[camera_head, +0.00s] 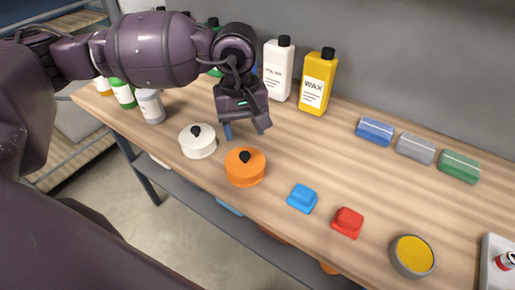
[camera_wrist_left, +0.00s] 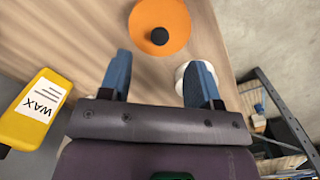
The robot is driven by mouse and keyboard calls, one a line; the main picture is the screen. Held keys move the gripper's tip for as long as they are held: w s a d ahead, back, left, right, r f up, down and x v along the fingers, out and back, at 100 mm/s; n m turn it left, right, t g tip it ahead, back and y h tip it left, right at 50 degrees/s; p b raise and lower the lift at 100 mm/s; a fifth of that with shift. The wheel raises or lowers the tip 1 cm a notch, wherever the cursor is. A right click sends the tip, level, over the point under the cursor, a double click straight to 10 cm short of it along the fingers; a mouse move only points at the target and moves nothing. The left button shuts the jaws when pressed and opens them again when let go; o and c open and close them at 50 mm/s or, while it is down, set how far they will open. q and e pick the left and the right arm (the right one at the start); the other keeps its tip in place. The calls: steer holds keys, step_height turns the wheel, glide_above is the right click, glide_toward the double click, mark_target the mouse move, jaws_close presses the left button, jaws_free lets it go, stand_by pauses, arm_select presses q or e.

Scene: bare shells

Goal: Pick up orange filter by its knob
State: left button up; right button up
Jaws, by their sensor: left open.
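The orange filter (camera_head: 245,169) is a round disc with a small black knob on top, and it stands on the wooden table near its front edge. In the left wrist view the orange filter (camera_wrist_left: 159,27) lies ahead of the fingertips, with its black knob near the line between the two fingers. My left gripper (camera_head: 245,130) is open and empty, above the table and a little behind the orange filter. Its two blue fingers are spread in the left wrist view (camera_wrist_left: 158,72), and nothing is between them. My right gripper is in neither view.
A white filter (camera_head: 198,142) with a black knob stands just left of the orange one. A blue block (camera_head: 302,198), a red block (camera_head: 347,222) and a grey tin (camera_head: 412,258) stand to the right. Bottles, including a yellow wax bottle (camera_head: 317,84), line the back.

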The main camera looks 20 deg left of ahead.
mark_target(244, 154)
arm_select(q)
steer(key=shift+y, duration=0.3)
steer(key=shift+w+a+f, duration=0.1)
steer(key=shift+w+f, duration=0.05)
steer(key=shift+f, duration=1.45)
steer(key=shift+w+a+f, duration=0.15)
steer(key=shift+f, duration=1.5)
steer(key=shift+w+a+f, duration=0.1)
steer(key=shift+w+f, duration=0.05)
steer(key=shift+f, duration=1.45)
steer(key=c, duration=1)
steer(key=shift+r, duration=0.15)
steer(key=shift+c, duration=0.2)
